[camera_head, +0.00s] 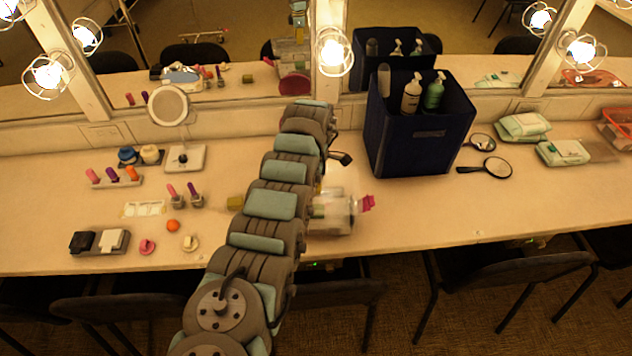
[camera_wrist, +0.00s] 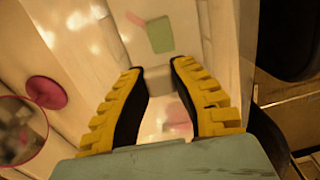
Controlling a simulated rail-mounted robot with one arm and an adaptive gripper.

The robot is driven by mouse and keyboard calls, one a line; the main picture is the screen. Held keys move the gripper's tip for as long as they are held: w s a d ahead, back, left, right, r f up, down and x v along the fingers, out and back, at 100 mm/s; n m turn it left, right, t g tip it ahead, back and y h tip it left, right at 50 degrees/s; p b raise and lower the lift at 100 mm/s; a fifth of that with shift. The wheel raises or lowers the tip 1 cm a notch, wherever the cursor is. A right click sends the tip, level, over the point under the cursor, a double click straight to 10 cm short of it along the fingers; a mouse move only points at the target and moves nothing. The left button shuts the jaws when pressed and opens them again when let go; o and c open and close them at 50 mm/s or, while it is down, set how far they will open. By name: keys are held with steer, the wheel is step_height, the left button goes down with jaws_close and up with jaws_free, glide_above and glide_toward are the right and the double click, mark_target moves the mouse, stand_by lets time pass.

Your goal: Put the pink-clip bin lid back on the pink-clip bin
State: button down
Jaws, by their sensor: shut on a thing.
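The pink-clip bin (camera_head: 338,222) is a clear box near the front edge of the counter in the head view, partly hidden behind my arm. In the wrist view the yellow-padded fingers of my gripper (camera_wrist: 163,102) stand apart, shut on a pale, see-through thing (camera_wrist: 166,112), which looks like the bin lid. Its outline is hard to make out. In the head view my arm hides the gripper, so the gap between lid and bin cannot be told.
A dark blue caddy (camera_head: 418,135) with bottles stands right of my arm. Left are nail-polish-like bottles (camera_head: 183,197), a stand mirror (camera_head: 168,106) and small items. The wall mirror runs along the back.

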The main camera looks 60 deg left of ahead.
steer(key=shift+f+b, duration=1.9)
steer(key=shift+f, duration=0.75)
steer(key=c, duration=0.9)
jaws_free()
steer(key=shift+c, duration=0.2)
steer(key=shift+r, duration=0.1)
step_height(320, 180, up, 12)
steer(key=shift+f, duration=0.1)
steer(key=shift+r+p, duration=0.6)
steer(key=shift+r, duration=0.55)
step_height(320, 180, up, 4)
steer(key=p, duration=0.4)
steer(key=shift+f, duration=0.1)
